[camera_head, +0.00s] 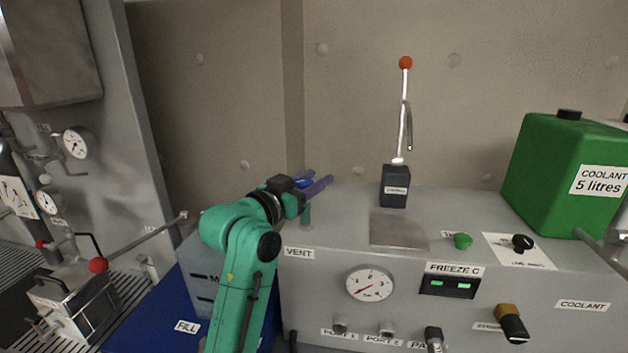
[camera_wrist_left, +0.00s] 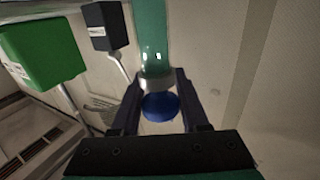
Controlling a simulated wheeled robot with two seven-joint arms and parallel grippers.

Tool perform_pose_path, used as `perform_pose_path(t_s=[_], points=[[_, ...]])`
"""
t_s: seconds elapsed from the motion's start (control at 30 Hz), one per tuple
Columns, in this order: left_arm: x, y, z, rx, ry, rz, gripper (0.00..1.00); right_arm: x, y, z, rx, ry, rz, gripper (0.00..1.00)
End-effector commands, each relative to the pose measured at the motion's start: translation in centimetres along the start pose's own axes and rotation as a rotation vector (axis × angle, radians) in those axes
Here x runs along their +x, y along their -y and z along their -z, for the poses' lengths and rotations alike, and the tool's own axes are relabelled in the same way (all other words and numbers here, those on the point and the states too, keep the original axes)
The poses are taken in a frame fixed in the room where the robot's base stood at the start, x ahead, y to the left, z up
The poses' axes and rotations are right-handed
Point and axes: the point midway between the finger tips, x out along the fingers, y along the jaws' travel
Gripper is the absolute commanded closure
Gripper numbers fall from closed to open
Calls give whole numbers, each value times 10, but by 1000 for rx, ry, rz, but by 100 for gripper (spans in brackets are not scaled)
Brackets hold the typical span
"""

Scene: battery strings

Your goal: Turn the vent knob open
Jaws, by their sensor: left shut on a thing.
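The vent knob is the round blue knob (camera_wrist_left: 160,107) on top of a green post (camera_wrist_left: 153,35) with a pale collar. It sits between the two dark fingers of my left gripper (camera_wrist_left: 158,92) in the left wrist view, and the gripper is shut on it. In the head view my left gripper (camera_head: 317,182) reaches over the left back part of the grey console, above the VENT label (camera_head: 299,253). The fingers mostly hide the knob there, and part of the green post (camera_head: 305,215) shows below them. My right gripper is not in view.
A dark box with an upright red-tipped lever (camera_head: 405,62) stands right of the gripper. A green coolant tank (camera_head: 548,165) stands at the far right, also visible in the left wrist view (camera_wrist_left: 42,50). A gauge (camera_head: 370,284) is on the console front. The wall is behind.

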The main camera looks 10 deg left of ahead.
Motion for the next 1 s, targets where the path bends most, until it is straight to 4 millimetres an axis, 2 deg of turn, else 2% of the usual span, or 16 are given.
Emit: perform_pose_path(t_s=[0.7,0.73,0.8,1.0], points=[[0,0,-1,-1,2,-1,100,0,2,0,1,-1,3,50],[0,0,-1,-1,2,-1,48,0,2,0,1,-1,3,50],[0,0,-1,-1,2,-1,26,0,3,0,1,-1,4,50],[0,0,0,0,1,0,26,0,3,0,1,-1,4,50]])
